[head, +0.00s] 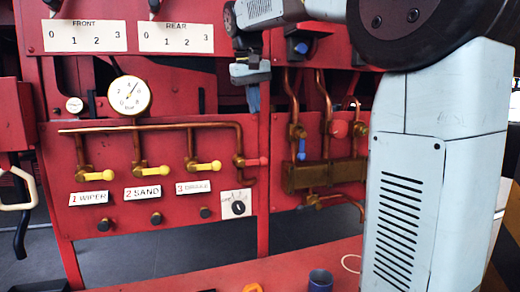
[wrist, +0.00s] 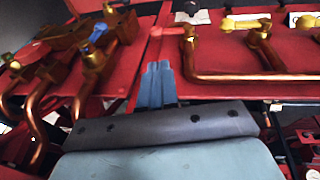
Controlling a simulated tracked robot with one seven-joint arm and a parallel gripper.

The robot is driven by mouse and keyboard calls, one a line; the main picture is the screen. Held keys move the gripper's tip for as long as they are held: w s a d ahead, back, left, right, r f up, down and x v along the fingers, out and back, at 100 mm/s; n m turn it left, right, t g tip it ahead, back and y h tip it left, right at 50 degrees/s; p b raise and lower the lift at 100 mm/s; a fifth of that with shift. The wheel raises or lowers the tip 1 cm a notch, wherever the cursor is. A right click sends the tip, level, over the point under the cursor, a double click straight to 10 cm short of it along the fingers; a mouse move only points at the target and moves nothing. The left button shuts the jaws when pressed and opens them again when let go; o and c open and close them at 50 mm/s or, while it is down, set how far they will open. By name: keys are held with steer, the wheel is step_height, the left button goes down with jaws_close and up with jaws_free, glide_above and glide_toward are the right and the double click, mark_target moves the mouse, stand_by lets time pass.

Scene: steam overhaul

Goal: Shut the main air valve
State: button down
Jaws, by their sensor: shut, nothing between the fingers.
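A copper air pipe (head: 190,126) runs across the red panel and feeds several valves. A red-handled valve (head: 250,161) sits at its right end; no label naming the main air valve is legible. Its red lever points right, and in the wrist view the red handle (wrist: 168,31) shows near the top. Yellow-handled valves (head: 208,167) stand left of it with levers pointing right. My gripper (head: 253,106) points down above the red-handled valve, apart from it. Its blue-grey fingers (wrist: 160,68) are together and empty.
A blue-handled valve (head: 301,150) and a red knob (head: 339,129) sit on brass pipework to the right. A pressure gauge (head: 129,95) stands at the left. A blue cup (head: 320,281) is on the red surface below. Space before the lower panel is open.

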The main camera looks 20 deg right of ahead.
steer(key=shift+w+d, duration=0.1)
steer(key=shift+d, duration=0.25)
glide_toward(263, 158)
steer(key=x, duration=0.7)
steer(key=shift+w, duration=0.1)
